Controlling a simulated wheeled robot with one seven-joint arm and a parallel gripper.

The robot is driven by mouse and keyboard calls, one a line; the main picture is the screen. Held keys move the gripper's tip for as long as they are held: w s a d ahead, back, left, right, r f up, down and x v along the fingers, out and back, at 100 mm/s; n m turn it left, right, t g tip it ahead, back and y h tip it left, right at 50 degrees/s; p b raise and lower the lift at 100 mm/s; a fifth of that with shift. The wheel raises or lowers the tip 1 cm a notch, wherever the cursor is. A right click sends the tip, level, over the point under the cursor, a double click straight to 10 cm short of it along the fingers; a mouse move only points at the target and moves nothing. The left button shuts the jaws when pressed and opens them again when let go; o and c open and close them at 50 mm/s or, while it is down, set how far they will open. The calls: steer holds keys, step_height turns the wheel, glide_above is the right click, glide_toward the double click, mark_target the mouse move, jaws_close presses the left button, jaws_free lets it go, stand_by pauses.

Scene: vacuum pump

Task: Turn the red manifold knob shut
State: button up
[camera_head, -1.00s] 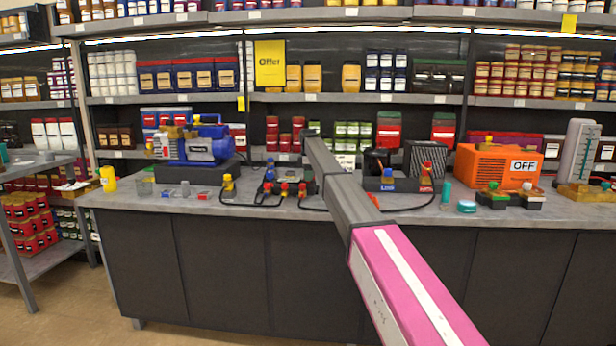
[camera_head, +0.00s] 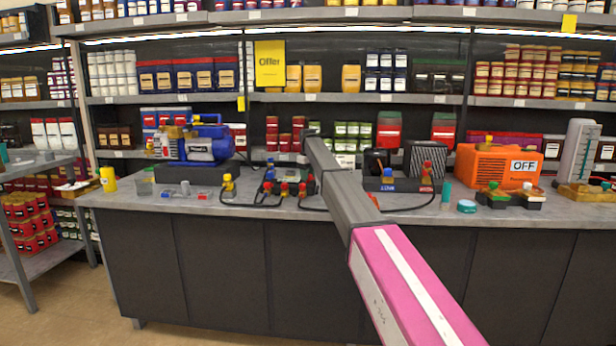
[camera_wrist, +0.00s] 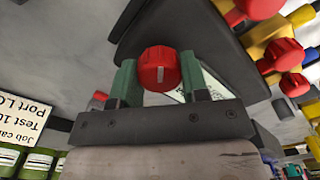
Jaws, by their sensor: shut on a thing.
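The red manifold knob (camera_wrist: 159,69) is in the middle of the wrist view, a round ribbed knob with a pale mark on its face. My gripper (camera_wrist: 158,80) has its two green-padded fingers on either side of the knob and is shut on it. The pale mark stands nearly upright in the wrist picture. In the head view the manifold (camera_head: 284,189), with red and blue knobs, sits on the counter. My arm passes in front of its right side there and hides my gripper.
More red knobs and yellow fittings (camera_wrist: 281,55) are close at the right of the wrist view. On the counter (camera_head: 200,204) stand a blue pump (camera_head: 204,146) at left and an orange machine marked OFF (camera_head: 497,164) at right. Black hoses run beside the manifold.

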steer(key=m, duration=0.3)
steer(key=shift+m, duration=2.3)
steer(key=o, duration=0.9)
step_height(320, 180, up, 11)
steer(key=shift+f, duration=0.1)
